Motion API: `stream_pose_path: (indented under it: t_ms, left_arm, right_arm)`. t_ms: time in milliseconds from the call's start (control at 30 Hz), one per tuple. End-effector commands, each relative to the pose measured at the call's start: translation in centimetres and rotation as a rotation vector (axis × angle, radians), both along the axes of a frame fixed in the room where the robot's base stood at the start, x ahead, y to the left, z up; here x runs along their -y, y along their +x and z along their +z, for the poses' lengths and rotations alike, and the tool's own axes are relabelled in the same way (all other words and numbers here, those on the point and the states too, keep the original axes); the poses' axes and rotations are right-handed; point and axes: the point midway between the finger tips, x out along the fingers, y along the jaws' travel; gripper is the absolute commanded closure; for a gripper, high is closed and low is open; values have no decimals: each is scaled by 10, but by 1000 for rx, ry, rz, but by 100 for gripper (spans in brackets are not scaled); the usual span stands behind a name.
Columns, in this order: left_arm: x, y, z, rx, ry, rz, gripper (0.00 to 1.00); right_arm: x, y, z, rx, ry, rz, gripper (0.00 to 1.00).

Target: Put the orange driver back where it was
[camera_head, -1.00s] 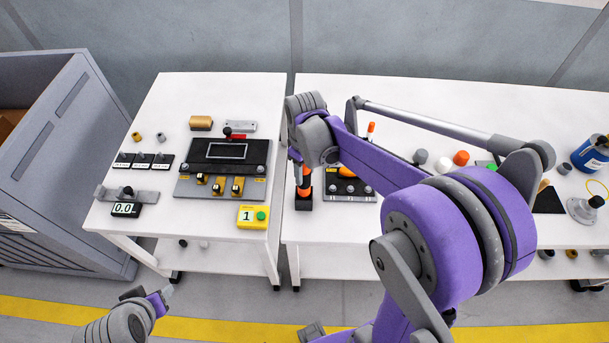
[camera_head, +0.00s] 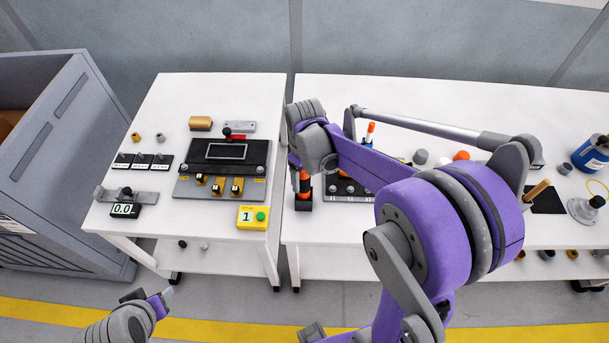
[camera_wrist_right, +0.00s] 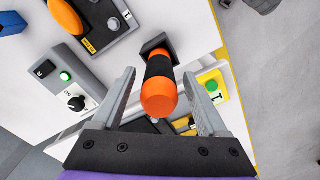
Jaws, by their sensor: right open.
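The orange driver (camera_head: 305,187), with an orange and black handle, stands upright in a small black holder (camera_head: 303,204) near the left front of the right table. In the right wrist view the driver (camera_wrist_right: 159,97) shows end-on, with its black holder (camera_wrist_right: 157,43) beyond it. My right gripper (camera_wrist_right: 159,76) is open, with one finger on each side of the driver and a visible gap to both. In the head view my right wrist hides the driver's top. My left gripper (camera_head: 163,299) is low at the front left, away from the tables, its jaws unclear.
A dark fixture board (camera_head: 345,187) lies just right of the holder, partly behind my right arm. A yellow box with a green button (camera_head: 252,216) sits on the left table's near corner. A grey control box (camera_wrist_right: 72,92) shows in the wrist view.

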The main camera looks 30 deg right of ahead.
Motion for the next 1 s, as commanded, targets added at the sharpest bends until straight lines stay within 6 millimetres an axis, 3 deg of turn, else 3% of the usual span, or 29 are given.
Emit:
stream_pose_path:
  t_ms: [167,500,700,867,1000]
  left_arm:
    - [0,2,5,4,0,0,50]
    - [0,6,13,11,0,0,50]
    - [0,7,16,14,0,0,50]
    - [0,8,17,14,0,0,50]
    - [0,8,17,14,0,0,50]
  right_arm:
    - [0,0,11,0,0,0,24]
    - [0,0,81,0,0,0,24]
    - [0,0,112,0,0,0,24]
    - [-2,-3,122,7,-1,-5,24]
    - [-15,-24,122,74,-8,-54,24]
